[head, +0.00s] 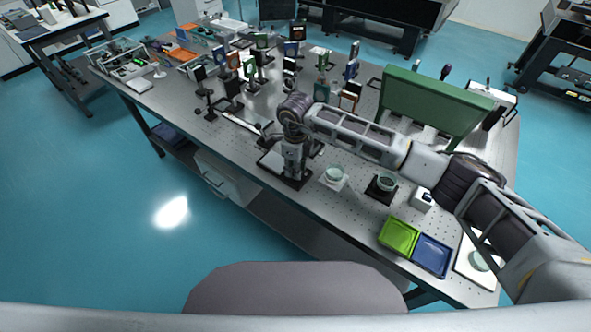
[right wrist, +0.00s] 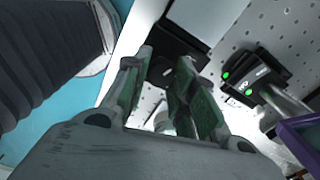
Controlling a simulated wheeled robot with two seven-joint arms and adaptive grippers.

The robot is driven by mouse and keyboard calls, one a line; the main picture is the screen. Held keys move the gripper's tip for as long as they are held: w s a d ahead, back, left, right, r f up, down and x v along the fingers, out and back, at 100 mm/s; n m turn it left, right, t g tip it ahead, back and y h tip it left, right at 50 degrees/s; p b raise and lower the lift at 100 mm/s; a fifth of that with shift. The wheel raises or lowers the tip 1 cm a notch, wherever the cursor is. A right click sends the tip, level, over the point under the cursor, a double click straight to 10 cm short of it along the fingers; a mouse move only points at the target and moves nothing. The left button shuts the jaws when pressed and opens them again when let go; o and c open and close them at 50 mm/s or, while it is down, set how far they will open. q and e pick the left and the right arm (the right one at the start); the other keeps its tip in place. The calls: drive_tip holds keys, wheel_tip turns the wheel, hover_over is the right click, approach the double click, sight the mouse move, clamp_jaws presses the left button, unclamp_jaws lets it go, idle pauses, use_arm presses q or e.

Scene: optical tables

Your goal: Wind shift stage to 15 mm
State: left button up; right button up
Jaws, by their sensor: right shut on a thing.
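My right gripper (head: 293,180) points down at the front edge of the optical table, over a dark flat stage (head: 270,160) that it partly hides. In the right wrist view, its two green-padded fingers (right wrist: 165,62) stand on either side of a small dark part at a black block (right wrist: 182,45), which I take for the shift stage and its knob. The gripper is shut on this knob, though the fingers hide most of it. No scale reading can be made out. My left gripper is not in view.
A black device with green lights (right wrist: 250,78) and a purple-edged part (right wrist: 300,135) lie right of the fingers. Optic mounts (head: 250,68) crowd behind; a green panel (head: 430,97) stands back right.

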drive_tip(key=m+b, duration=0.1)
drive_tip(key=m, duration=0.2)
drive_tip(key=shift+b, duration=0.35)
drive_tip(key=m+b, duration=0.1)
drive_tip(key=m, duration=0.3)
drive_tip(key=shift+b, duration=0.3)
drive_tip(key=m+b, duration=0.1)
drive_tip(key=m, duration=0.2)
drive_tip(key=shift+m, duration=0.6)
drive_tip(key=shift+a+m+b, duration=0.1)
drive_tip(key=shift+m+b, duration=0.4)
drive_tip(key=shift+m, duration=0.4)
drive_tip(key=shift+r, duration=0.1)
drive_tip(key=o, duration=1)
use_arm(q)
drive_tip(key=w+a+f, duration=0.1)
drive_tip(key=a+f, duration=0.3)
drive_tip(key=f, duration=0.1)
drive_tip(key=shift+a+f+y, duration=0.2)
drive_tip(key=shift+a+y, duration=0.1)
use_arm(e)
drive_tip(key=shift+o, duration=0.2)
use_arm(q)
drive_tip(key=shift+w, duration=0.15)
